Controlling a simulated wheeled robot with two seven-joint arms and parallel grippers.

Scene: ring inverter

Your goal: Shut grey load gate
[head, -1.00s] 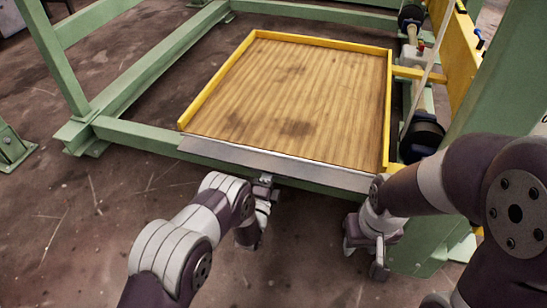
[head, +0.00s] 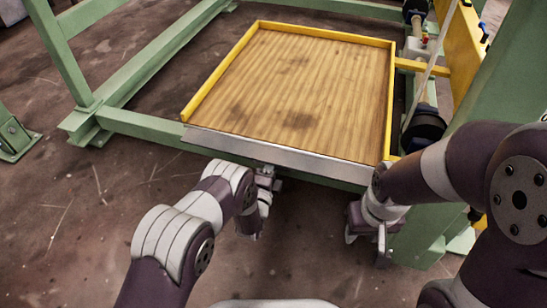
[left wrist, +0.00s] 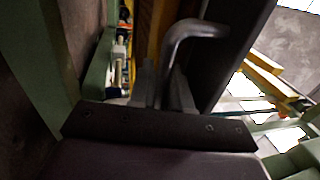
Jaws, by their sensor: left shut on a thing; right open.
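The grey load gate (head: 280,153) is a long metal flap along the front edge of the wooden platform (head: 310,90). It slopes outward and down from that edge rather than standing upright. My left gripper (head: 266,176) is at the gate's front underside, partly hidden by my own wrist. The left wrist view shows its fingers (left wrist: 165,88) shut on a bent grey handle (left wrist: 185,45) beside the dark gate panel (left wrist: 236,45). My right gripper (head: 368,240) hangs empty below the gate's right end, beside the green post; its fingertips are hard to make out.
Yellow rims (head: 216,72) edge the platform's other sides. A green frame (head: 140,128) surrounds it, with a thick green post (head: 470,165) close to my right arm. A dark roller (head: 425,127) stands right of the platform. Floor at front left is clear.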

